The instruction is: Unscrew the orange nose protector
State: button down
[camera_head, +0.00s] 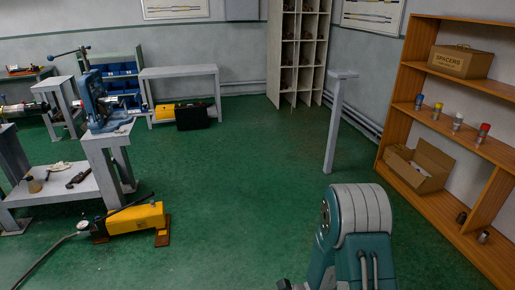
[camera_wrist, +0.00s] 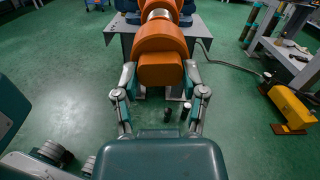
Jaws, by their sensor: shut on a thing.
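The orange nose protector (camera_wrist: 160,40) is at the top middle of the wrist view, a thick round body with a narrower block at its near end. Behind it shows a bare silver pipe section (camera_wrist: 158,15) and more orange at the frame edge. My gripper (camera_wrist: 160,70) has one finger on each side of the near block and is shut on it. The contact faces of the fingertips are partly hidden by the fingers. The gripper and the protector are not clearly visible in the head view, where my arm fills the lower right.
A yellow pump (camera_head: 135,218) with a hose lies on the green floor, left in the head view; it also shows right in the wrist view (camera_wrist: 290,105). A blue vise (camera_head: 98,100) stands on a grey bench. A wooden shelf (camera_head: 405,75) is at right.

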jog(key=w+d+r+t+h, duration=0.1)
jog(key=d+r+t+h, duration=0.3)
jog(key=h, duration=1.3)
jog(key=shift+d+r, duration=0.4)
jog(key=shift+r, duration=0.1)
dwell(1.0)
jog(key=shift+w, duration=0.1)
